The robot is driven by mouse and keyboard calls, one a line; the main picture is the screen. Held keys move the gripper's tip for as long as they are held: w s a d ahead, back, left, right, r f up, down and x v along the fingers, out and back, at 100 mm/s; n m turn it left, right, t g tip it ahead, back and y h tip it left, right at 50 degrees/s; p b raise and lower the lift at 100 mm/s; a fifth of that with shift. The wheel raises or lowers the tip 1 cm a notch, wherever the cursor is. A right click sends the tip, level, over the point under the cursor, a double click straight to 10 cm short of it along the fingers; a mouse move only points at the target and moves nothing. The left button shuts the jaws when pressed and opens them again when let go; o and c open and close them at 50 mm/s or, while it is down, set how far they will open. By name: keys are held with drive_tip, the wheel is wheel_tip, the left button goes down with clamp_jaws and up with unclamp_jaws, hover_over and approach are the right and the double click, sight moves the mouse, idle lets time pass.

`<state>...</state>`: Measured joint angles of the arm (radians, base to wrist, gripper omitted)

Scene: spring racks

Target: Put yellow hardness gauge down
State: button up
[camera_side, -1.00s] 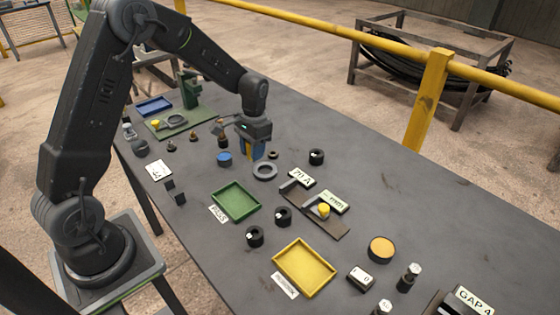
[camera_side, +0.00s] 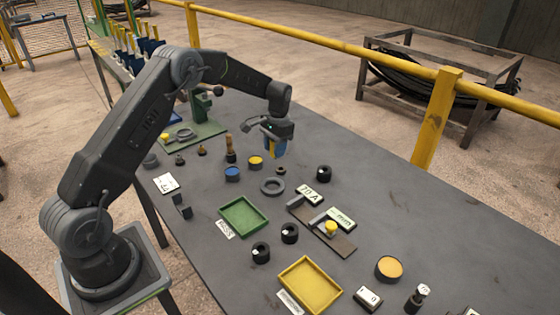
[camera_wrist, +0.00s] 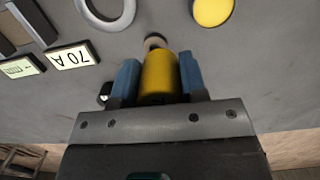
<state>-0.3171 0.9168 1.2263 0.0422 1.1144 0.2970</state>
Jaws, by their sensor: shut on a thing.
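The yellow hardness gauge is a yellow cylinder (camera_wrist: 159,75) between the two blue fingers in the wrist view. My gripper (camera_side: 274,150) is shut on it over the far side of the table in the side view. In that view only a strip of yellow shows between the blue fingers. I cannot tell how far its lower end is from the table top. A small brownish ring (camera_wrist: 154,42) lies just beyond the gauge's end in the wrist view.
A yellow disc (camera_side: 255,162), blue disc (camera_side: 232,174), grey ring (camera_side: 272,187) and black ring (camera_side: 324,173) lie near the gripper. A 70 A display (camera_side: 309,195) stands by a fixture. Green (camera_side: 222,217) and yellow (camera_side: 283,288) trays are nearer. Bare table extends right of the black ring.

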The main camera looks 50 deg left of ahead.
drive_tip(key=shift+w+d+f, duration=0.45)
drive_tip(key=shift+w+d, duration=0.1)
drive_tip(key=shift+d, duration=0.05)
drive_tip(key=shift+f, duration=2)
drive_tip(key=shift+f, duration=0.2)
drive_tip(key=o, duration=1)
drive_tip(key=shift+r, duration=0.1)
